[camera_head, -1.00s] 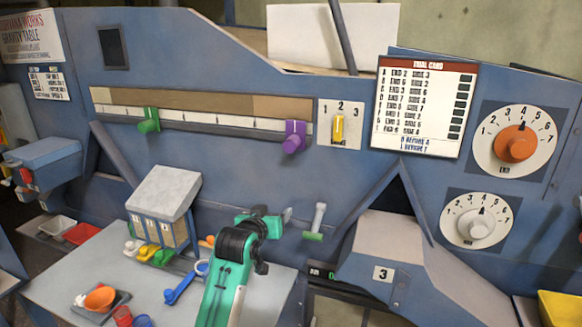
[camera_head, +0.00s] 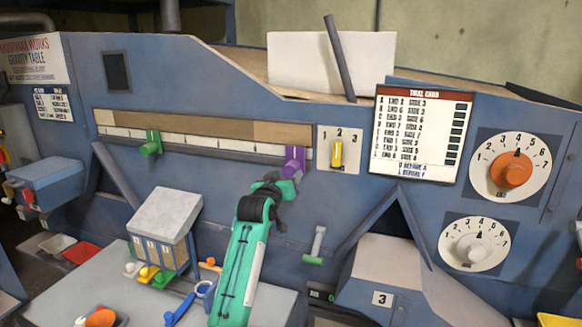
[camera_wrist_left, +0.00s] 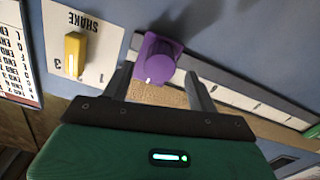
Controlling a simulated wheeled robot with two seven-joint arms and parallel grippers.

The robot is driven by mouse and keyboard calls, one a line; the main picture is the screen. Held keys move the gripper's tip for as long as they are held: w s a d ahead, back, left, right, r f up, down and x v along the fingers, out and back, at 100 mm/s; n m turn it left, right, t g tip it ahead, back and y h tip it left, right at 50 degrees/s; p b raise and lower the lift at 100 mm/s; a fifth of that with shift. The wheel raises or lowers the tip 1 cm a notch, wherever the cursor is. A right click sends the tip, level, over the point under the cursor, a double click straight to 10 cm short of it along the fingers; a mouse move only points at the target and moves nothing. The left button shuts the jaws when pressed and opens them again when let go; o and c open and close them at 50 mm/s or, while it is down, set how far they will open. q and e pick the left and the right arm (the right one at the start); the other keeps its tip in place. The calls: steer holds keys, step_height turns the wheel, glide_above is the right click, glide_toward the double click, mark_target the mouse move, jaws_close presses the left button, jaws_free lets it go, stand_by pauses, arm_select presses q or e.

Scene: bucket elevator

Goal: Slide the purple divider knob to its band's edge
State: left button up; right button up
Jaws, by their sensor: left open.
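The purple divider knob (camera_head: 295,158) sits near the right end of the scale strip (camera_head: 215,143) on the blue panel. Above the strip runs a band of brown shades (camera_head: 200,128), with a darker section at the right above the knob. My left gripper (camera_head: 285,182) is just below the purple knob. In the left wrist view the open fingers (camera_wrist_left: 160,92) stand on either side of the purple knob (camera_wrist_left: 157,60), without a visible grip on it. The green knob (camera_head: 151,143) is at the left of the strip. My right gripper is not in view.
A yellow switch (camera_head: 337,154) marked 1, 2, 3 is right of the purple knob. A trial card (camera_head: 423,132), an orange dial (camera_head: 511,170) and a white dial (camera_head: 474,247) are further right. A green-tipped lever (camera_head: 316,246) and a small sample box (camera_head: 164,218) are below.

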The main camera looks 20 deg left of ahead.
mark_target(289, 172)
arm_select(q)
steer(key=w+p, duration=0.1)
steer(key=w, duration=0.2)
steer(key=shift+w+r, duration=0.1)
steer(key=shift+w, duration=0.2)
steer(key=shift+w+d+p, duration=0.1)
steer(key=shift+w+p, duration=0.2)
steer(key=shift+w, duration=0.55)
